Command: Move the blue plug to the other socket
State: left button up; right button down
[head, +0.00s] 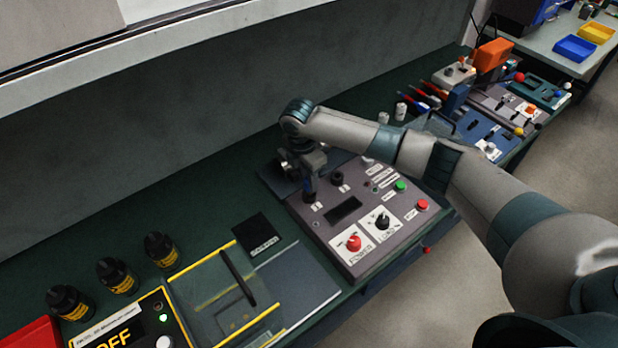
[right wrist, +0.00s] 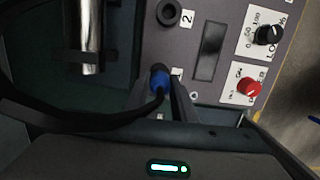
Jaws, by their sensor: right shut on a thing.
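My right gripper (head: 309,188) is over the left back part of the grey control panel (head: 318,228), pointing down. In the right wrist view its fingers (right wrist: 160,96) are shut on the blue plug (right wrist: 159,82). A black cable (right wrist: 110,118) runs from the plug to the left. The plug is at the socket marked 1; its lower end is hidden, so I cannot tell how deep it sits. The other socket (right wrist: 168,12), marked 2, is a dark, empty ring; it also shows in the head view (head: 337,178). My left gripper is not in view.
The panel has a red knob (head: 354,243), a black knob (head: 382,222), a green button (head: 400,186) and a red button (head: 422,205). Several black bottles (head: 161,250) and a clear yellow-edged cover (head: 215,295) are at the left.

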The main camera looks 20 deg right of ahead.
jog(key=shift+f+b, duration=0.35)
jog(key=shift+f, duration=0.8)
jog(key=c, duration=1.4)
grip_release()
jog(key=shift+r, duration=0.1)
jog(key=r+b, duration=0.2)
jog(key=r, duration=0.3)
jog(key=a+r+b, duration=0.1)
jog(key=r, duration=0.5)
jog(key=a+r+b, duration=0.1)
jog(key=r+b, duration=0.1)
jog(key=r, duration=0.4)
jog(key=shift+s+b, duration=0.3)
